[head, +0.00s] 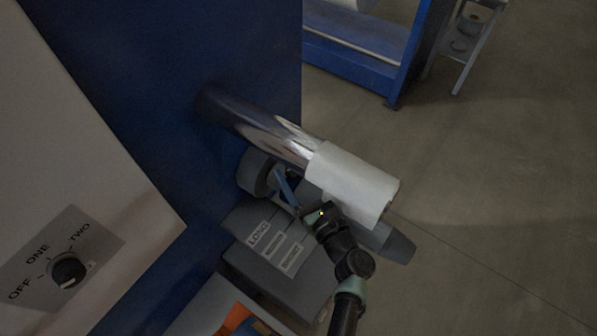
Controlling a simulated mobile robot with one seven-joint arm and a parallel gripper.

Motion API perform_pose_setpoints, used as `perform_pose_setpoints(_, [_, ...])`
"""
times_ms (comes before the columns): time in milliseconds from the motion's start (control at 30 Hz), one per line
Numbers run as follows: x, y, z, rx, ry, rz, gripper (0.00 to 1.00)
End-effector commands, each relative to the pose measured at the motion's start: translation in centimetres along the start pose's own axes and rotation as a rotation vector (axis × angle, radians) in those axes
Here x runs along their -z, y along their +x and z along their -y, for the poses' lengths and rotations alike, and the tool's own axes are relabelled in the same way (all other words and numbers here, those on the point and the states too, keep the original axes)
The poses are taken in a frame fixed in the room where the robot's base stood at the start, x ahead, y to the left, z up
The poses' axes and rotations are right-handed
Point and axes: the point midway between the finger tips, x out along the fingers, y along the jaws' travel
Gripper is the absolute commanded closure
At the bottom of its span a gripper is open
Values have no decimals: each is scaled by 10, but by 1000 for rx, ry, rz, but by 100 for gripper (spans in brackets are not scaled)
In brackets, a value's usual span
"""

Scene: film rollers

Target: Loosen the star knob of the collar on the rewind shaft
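A shiny metal shaft (270,130) comes out of the blue machine panel and carries a white sleeve or roll (352,183) on its outer end. Below it, a dark grey round piece (256,172) sits close to the panel, and a grey tapered end (397,245) shows past the roll. I cannot tell which is the rewind shaft's collar. No star knob can be made out. My gripper (318,214) is just below the white roll, beside a slim blue bar (286,187). Its fingers are too small and dark to read, and whether it touches anything is unclear.
A grey box (280,262) with labels, one reading LONG, stands under my gripper. A tray holding something orange (238,320) is at the bottom. A rotary switch (68,269) marked OFF, ONE, TWO is at left. Floor at right is clear; another blue machine (358,52) stands behind.

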Motion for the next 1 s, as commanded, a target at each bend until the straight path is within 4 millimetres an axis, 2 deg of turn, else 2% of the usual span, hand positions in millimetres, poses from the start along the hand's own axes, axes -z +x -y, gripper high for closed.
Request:
perform_pose_setpoints(333, [1, -2, 0, 1, -1, -1, 14])
perform_pose_setpoints(467, [2, -14, 1, 4, -1, -2, 14])
perform_pose_setpoints(800, [4, -87, 0, 3, -2, -3, 14])
perform_pose_setpoints(1000, [2, -118, 0, 2, -1, -2, 14])
